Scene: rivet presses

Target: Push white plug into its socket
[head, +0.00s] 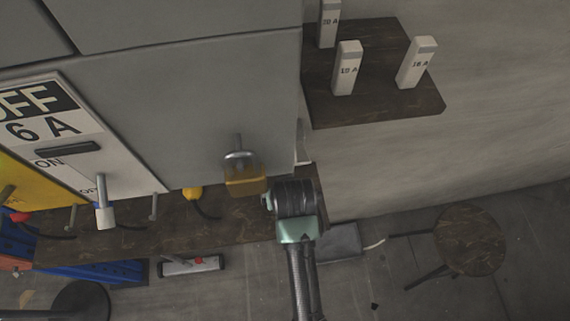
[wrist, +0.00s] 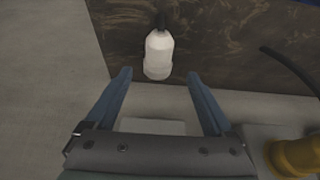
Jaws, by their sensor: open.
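The white plug (wrist: 159,52) shows in the wrist view at the top centre, with a dark cord end at its top, against a dark brown wooden surface. My gripper (wrist: 159,75) is open, its two blue-grey fingers spread to the left and right of the plug's lower end. I see no clear contact between fingers and plug. A pale plate (wrist: 155,127) lies between the finger bases; I cannot tell if it is the socket. In the head view my arm reaches to the cabinet's lower right corner; the fingertips and the white plug cannot be made out there.
The grey cabinet (head: 215,90) carries a padlock-like brass piece (head: 245,180). A brown shelf (head: 330,112) holds white fuses at the upper right. A stool (head: 470,238) stands on the floor.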

